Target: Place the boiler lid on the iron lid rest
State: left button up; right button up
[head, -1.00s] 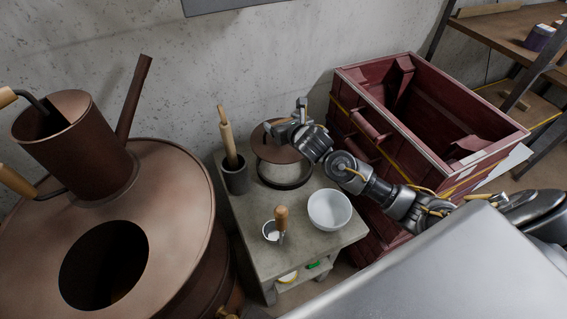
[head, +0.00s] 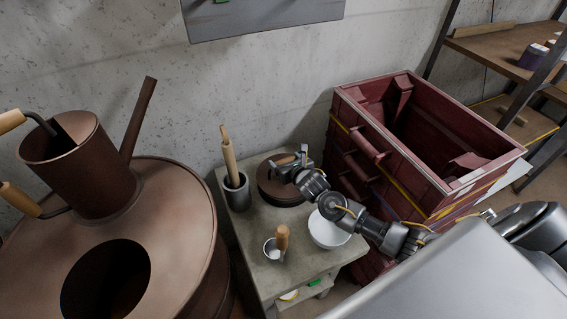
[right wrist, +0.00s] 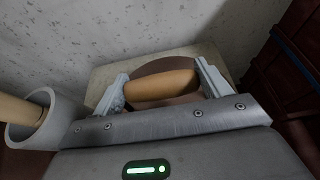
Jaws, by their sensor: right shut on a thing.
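The boiler lid (head: 270,183) is a dark copper-brown disc on the small grey table. My right gripper (head: 290,166) is over it and shut on its wooden handle, which lies between the two fingers in the right wrist view (right wrist: 162,88). The lid lies low and about level. It covers the iron lid rest, of which only a dark edge (head: 281,204) shows under the lid. I cannot tell whether the lid touches the rest or hangs just above it. My left gripper is not in view.
A grey mortar with a wooden pestle (head: 237,193) stands left of the lid. A white bowl (head: 329,232) and a small cup (head: 272,249) with a wooden-handled tool are in front. The copper boiler (head: 180,210) is left; a red crate (head: 435,130) is right.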

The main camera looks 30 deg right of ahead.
jog(key=shift+f, duration=0.45)
jog(key=shift+f, duration=0.6)
jog(key=o, duration=1.6)
jog(key=shift+o, duration=0.2)
jog(key=shift+r, duration=0.1)
